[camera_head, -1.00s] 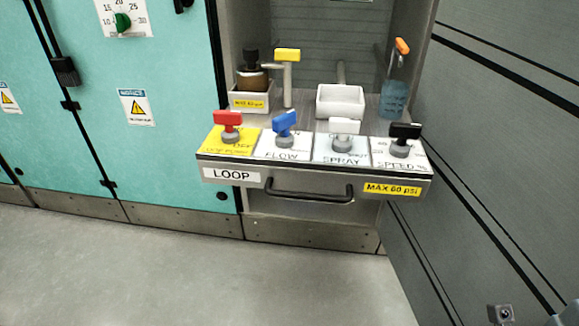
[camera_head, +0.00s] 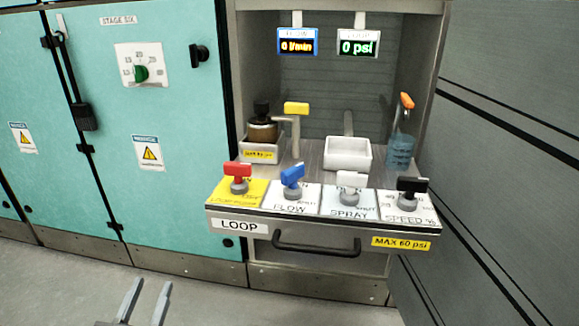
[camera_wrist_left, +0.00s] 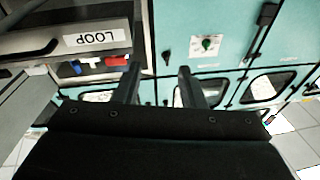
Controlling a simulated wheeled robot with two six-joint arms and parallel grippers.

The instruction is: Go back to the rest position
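My left gripper (camera_head: 143,302) shows at the bottom left of the head view. Its two grey fingers stand apart with nothing between them. In the left wrist view its two dark fingers (camera_wrist_left: 158,88) are also apart and empty, away from the panel and the teal cabinets. My right gripper is in neither view now.
A control panel with red (camera_head: 238,172), blue (camera_head: 292,176), white (camera_head: 351,181) and black (camera_head: 411,187) handles juts out above a bar handle (camera_head: 318,247). A teal cabinet (camera_head: 185,120) stands left and a grey wall (camera_head: 500,170) right. The floor in front looks clear.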

